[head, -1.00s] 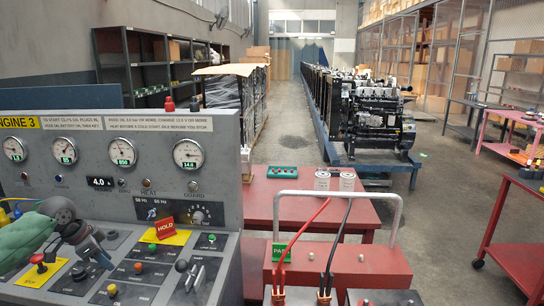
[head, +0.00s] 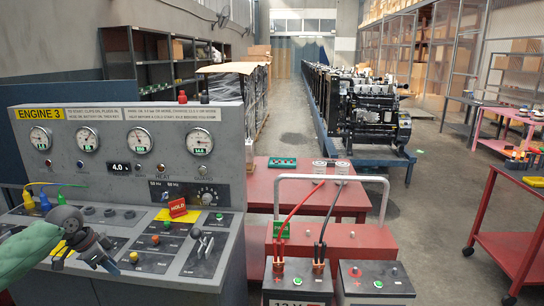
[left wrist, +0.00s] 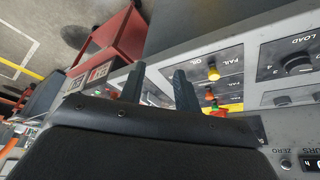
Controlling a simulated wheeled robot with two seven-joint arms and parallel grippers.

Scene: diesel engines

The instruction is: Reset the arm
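My left arm, with a green sleeve, comes in at the lower left of the head view. Its gripper (head: 88,262) hangs over the near left part of the grey Engine 3 control console (head: 215,228). In the left wrist view the two dark fingers of the left gripper (left wrist: 158,72) stand apart with nothing held between them. I cannot tell how high the fingers are above the panel. My right gripper is not in view.
A red HOLD tag (head: 178,208) stands on the console. Diesel engines (head: 375,108) line the aisle. A red cart (head: 520,255) stands at far right. The floor between is clear.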

